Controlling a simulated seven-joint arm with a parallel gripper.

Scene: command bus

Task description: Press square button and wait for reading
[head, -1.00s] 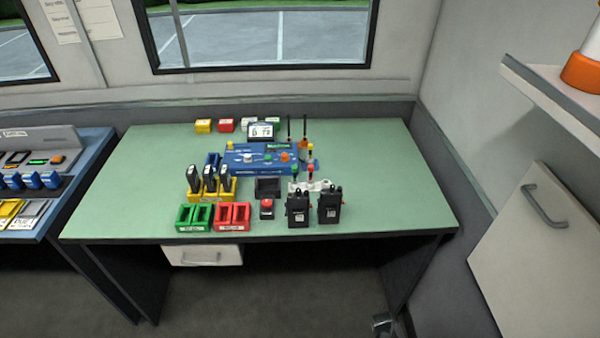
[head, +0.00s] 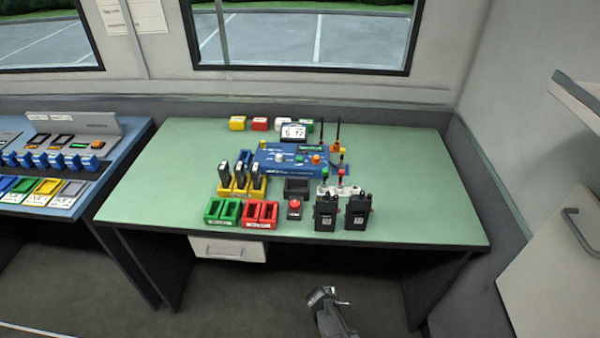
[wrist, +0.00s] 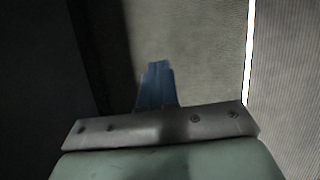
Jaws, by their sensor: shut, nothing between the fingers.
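A blue test unit (head: 268,160) stands on the green table with a white knob, an orange button (head: 316,160) and a small green screen (head: 311,148) on it. A small display (head: 293,132) with dark digits stands behind it. A red button (head: 294,204) on a small base sits near the table's front. Which button is square is too small to tell. My gripper (head: 322,292) is low in front of the table, below its edge and far from the buttons. In the wrist view its blue fingers (wrist: 157,72) are together and empty, over a grey surface.
Two black radios (head: 327,213) stand right of the red button. Green and red trays (head: 262,213) and a yellow rack (head: 241,190) of black handsets are left of it. Small coloured boxes (head: 260,124) line the back. A blue console (head: 60,180) stands left. The table's right side is clear.

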